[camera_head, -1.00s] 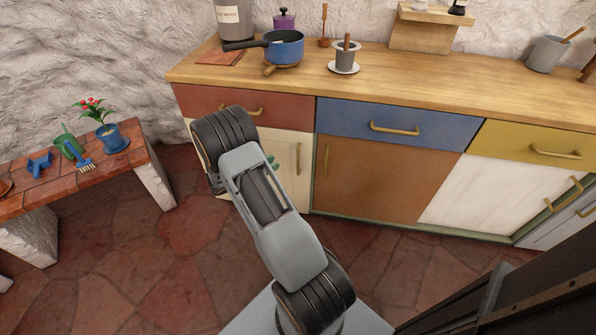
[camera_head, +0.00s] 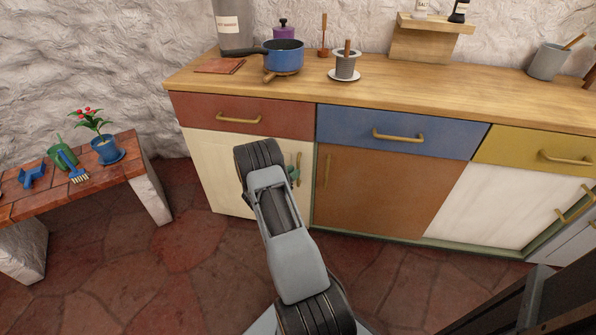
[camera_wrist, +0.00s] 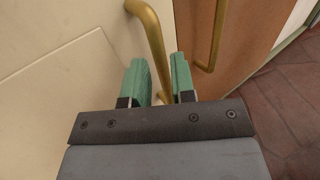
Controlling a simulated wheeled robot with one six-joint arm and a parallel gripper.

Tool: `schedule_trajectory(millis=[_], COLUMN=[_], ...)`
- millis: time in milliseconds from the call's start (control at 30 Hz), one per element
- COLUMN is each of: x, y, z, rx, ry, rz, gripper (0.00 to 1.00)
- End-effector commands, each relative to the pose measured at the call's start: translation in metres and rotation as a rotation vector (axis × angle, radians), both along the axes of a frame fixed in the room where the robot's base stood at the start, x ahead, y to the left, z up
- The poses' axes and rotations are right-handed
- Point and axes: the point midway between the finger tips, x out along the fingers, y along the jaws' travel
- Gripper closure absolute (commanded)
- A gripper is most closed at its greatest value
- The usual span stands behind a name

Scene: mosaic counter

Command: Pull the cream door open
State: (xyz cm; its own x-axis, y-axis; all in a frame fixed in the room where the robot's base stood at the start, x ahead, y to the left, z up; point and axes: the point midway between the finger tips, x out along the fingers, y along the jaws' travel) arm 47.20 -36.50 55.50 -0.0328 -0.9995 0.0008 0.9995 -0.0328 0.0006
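The cream door (camera_head: 212,165) is under the red drawer at the left end of the counter and looks closed. Its upright brass handle (camera_wrist: 150,28) is near its right edge; it also shows in the head view (camera_head: 299,165), partly behind my arm. My gripper (camera_wrist: 160,78) has two green fingers, one on each side of the handle's lower part, with a gap between them. I cannot tell whether either finger touches the handle. In the head view my gripper (camera_head: 293,176) is mostly hidden by my arm.
The brown door (camera_head: 375,190) with its own brass handle (camera_wrist: 212,35) is close on the right. The red drawer (camera_head: 240,115) is above. A low brick-topped bench (camera_head: 120,175) with a potted plant stands at left. The stone floor (camera_head: 190,245) before the cream door is free.

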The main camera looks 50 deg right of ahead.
Motion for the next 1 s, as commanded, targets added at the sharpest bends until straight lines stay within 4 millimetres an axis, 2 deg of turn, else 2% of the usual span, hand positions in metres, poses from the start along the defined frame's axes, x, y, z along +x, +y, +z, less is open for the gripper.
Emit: schedule_trajectory(millis=[100,300,667,900,1000], x=[-0.001,-0.001,-0.001,-0.001,-0.001], y=[-0.015,-0.029,-0.032,-0.032,-0.032], z=[-0.001,-0.001,0.000,0.000,0.000], rx=[0.001,0.001,0.001,0.001,0.001], ry=[0.000,0.000,0.001,0.001,0.001], rz=[-0.001,0.000,0.001,0.000,0.000], gripper=[0.76,0.76,0.76,0.98,1.00])
